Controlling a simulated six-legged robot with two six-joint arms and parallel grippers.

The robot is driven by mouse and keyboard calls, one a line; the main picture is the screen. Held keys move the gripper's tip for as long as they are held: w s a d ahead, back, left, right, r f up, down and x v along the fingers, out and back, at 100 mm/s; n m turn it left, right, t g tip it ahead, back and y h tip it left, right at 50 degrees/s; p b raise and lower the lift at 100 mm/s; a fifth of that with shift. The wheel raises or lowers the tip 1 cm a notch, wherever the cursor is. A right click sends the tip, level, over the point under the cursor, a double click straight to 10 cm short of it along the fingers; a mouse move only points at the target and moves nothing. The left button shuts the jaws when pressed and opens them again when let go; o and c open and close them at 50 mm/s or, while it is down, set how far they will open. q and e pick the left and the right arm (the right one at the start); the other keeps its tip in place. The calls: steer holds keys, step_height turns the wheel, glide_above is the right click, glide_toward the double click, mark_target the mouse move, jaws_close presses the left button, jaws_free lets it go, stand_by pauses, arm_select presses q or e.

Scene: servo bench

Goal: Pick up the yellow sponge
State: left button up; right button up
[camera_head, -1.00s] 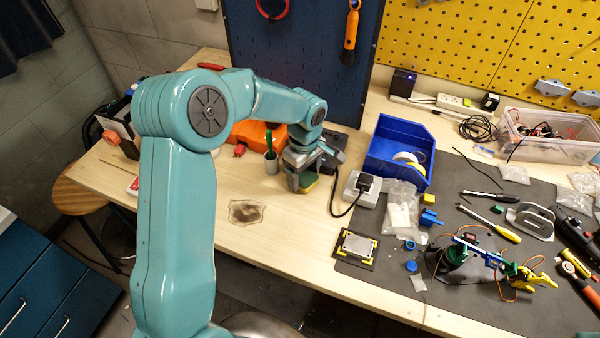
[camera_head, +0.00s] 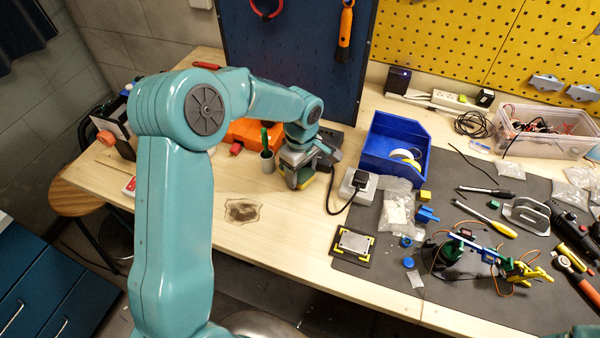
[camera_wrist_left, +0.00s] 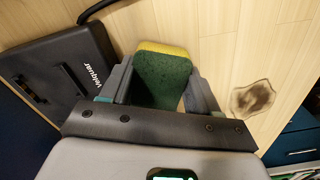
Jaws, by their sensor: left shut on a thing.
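The yellow sponge (camera_head: 306,184) has a dark green scouring side, seen best in the left wrist view (camera_wrist_left: 162,76). My left gripper (camera_head: 299,179) points down over the bench, right of the small cup with the green handle. Its two fingers (camera_wrist_left: 160,88) are on either side of the sponge, and it is shut on it. In the head view the gripper hides most of the sponge; only a small yellow part shows. I cannot tell whether the sponge touches the bench top. My right gripper is not in view.
A cup (camera_head: 267,160) and an orange case (camera_head: 243,132) stand left of and behind the gripper. A power adapter (camera_head: 358,186) with a black cable and a blue bin (camera_head: 395,150) are to its right. The wood around the dark stain (camera_head: 242,210) is clear.

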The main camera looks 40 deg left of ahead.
mark_target(300, 172)
arm_select(q)
step_height(300, 172, up, 19)
steer(key=shift+r+b, duration=0.1)
steer(key=shift+b, duration=0.3)
steer(key=shift+c, duration=0.7)
steer(key=o, duration=0.3)
steer(key=shift+c, duration=0.2)
steer(key=shift+s, duration=0.1)
